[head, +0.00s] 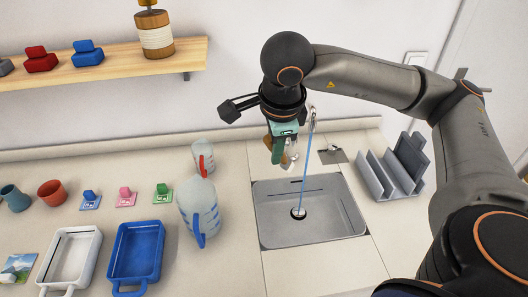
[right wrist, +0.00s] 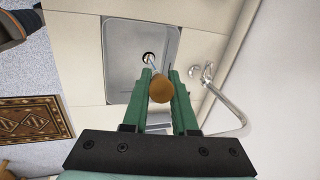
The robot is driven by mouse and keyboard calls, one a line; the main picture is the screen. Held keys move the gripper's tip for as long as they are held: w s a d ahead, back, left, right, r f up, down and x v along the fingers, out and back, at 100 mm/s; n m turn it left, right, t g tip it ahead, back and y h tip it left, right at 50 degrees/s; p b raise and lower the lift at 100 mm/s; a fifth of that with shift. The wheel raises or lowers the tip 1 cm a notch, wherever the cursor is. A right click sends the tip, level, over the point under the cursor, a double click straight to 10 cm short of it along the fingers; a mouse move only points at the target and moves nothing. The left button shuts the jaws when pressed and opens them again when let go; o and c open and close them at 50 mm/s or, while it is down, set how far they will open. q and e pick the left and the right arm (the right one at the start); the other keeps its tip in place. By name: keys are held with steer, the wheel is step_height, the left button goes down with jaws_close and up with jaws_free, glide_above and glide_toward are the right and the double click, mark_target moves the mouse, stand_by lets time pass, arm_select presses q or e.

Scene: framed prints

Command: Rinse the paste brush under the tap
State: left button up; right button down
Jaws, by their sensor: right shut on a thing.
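My right gripper (head: 279,158) has green fingers and hangs above the back of the sink (head: 310,232). It is shut on the paste brush, whose rounded orange-brown end (right wrist: 161,89) shows between the fingers in the right wrist view. In the head view only a little tan of the brush shows by the fingers; its bristles cannot be made out. The tap (head: 312,118) is running. A thin blue water stream (head: 306,165) falls to the drain, just right of the gripper and apparently apart from it. My left gripper is out of view.
A clear jug (head: 199,207) with a blue handle and a smaller one (head: 203,157) stand left of the sink. A grey rack (head: 392,172) stands right. White (head: 69,257) and blue (head: 137,250) trays lie at left. The counter before the sink is clear.

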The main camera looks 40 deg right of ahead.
steer(key=shift+w+d+f, duration=0.15)
steer(key=shift+d+f, duration=0.05)
steer(key=shift+d, duration=0.7)
steer(key=shift+w+d+f+b, duration=0.1)
steer(key=shift+d+f+b, duration=0.1)
steer(key=shift+d, duration=0.25)
steer(key=shift+d+f+b, duration=0.1)
steer(key=shift+d+b, duration=0.1)
steer(key=shift+d, duration=0.2)
steer(key=shift+w+d+f+b, duration=0.15)
steer(key=shift+d+b, duration=0.25)
steer(key=shift+d, duration=0.45)
steer(key=shift+w+d+f+b, duration=0.1)
steer(key=shift+d+b, duration=0.25)
steer(key=shift+d, duration=0.45)
steer(key=shift+r, duration=0.1)
steer(key=shift+s, duration=0.1)
steer(key=shift+s, duration=0.5)
steer(key=shift+w, duration=0.15)
steer(key=shift+w, duration=0.5)
steer(key=shift+s+b, duration=0.25)
steer(key=shift+b, duration=0.1)
